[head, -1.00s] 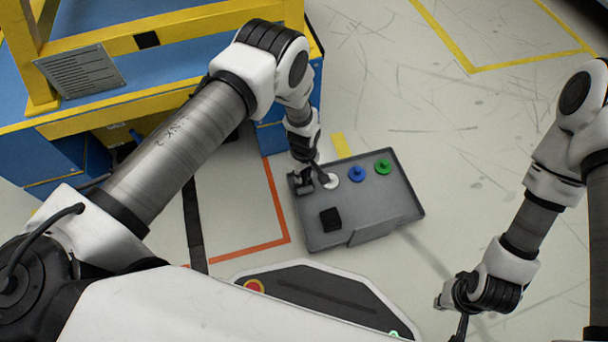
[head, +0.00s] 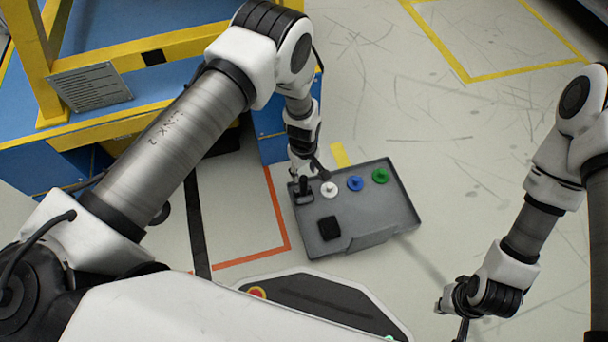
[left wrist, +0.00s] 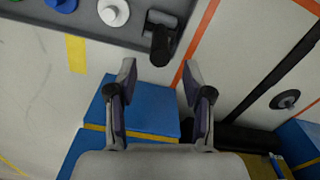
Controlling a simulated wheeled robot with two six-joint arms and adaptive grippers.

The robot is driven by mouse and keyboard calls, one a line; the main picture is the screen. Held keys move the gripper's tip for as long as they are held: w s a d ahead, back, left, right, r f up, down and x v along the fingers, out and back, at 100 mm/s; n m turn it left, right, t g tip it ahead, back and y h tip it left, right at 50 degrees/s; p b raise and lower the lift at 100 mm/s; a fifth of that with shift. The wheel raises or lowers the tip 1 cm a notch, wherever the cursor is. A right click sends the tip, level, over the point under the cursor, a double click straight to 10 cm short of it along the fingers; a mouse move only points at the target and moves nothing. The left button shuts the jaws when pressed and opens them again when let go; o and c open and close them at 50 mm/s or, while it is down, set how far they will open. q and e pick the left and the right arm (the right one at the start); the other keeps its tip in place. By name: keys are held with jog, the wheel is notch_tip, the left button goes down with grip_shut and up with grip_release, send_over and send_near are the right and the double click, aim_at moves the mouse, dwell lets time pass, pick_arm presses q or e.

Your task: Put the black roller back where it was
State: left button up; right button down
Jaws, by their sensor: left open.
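The black roller (head: 304,187) is in the left corner of the grey tray (head: 370,232), beside the white knob (head: 329,190). In the left wrist view the roller (left wrist: 160,44) is a dark cylinder at a dark, squarish mount, near the tray's edge. My left gripper (head: 307,166) is just above and behind the roller. In the left wrist view the left gripper (left wrist: 160,78) has its fingers spread, with nothing between them, clear of the roller. My right gripper (head: 463,325) is low at the right, away from the tray; its fingers are cut off or too small to judge.
A blue knob (head: 355,184), a green knob (head: 380,176) and a black square block (head: 329,227) are on the tray. A blue and yellow bench (head: 110,132) stands at the left. A dark disc (left wrist: 285,99) lies on the floor. The floor right of the tray is clear.

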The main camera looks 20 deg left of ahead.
pick_arm(q)
notch_tip(320, 180, up, 4)
jog(key=shift+r+p, duration=0.25)
jog(key=shift+p, duration=0.3)
jog(key=s+a+f+m, duration=0.1)
jog(key=s+a+m, duration=0.25)
jog(key=s, duration=0.45)
jog(key=s+a+m, duration=0.2)
jog(key=s+a, duration=0.3)
jog(key=s, duration=0.3)
jog(key=s+a+r+m, duration=0.1)
jog(key=s+r+m, duration=0.3)
jog(key=s, duration=0.7)
jog(key=shift+a, duration=0.15)
pick_arm(e)
notch_tip(320, 180, up, 2)
pick_arm(q)
jog(key=shift+r, duration=0.15)
notch_tip(320, 180, up, 36)
jog(key=p, duration=3.6)
pick_arm(e)
notch_tip(320, 180, up, 36)
jog(key=shift+r, duration=0.15)
pick_arm(q)
jog(key=shift+r, duration=0.1)
